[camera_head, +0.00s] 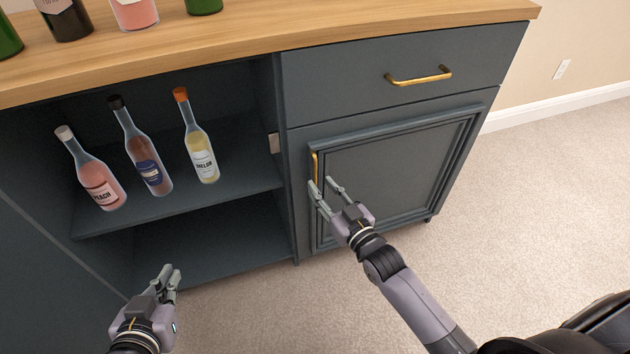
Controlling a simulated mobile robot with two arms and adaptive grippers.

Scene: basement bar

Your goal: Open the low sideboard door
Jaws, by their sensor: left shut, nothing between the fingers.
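The dark blue-grey sideboard has a low panelled door (395,170) at its right, below a drawer. The door looks closed, with a short upright brass handle (316,165) near its left edge. My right gripper (324,183) is in front of this door at the handle's lower end, its two fingers spread apart. One fingertip overlaps the handle in the picture; I cannot tell whether it touches. My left gripper (171,272) is shut and empty at the lower left, in front of the open compartment's lower part.
The open compartment holds a peach bottle (98,182), a dark-labelled bottle (148,165) and a melon bottle (202,155) on its shelf (240,182). The drawer (340,80) has a brass handle (420,77). More bottles stand on the wooden top (270,25).

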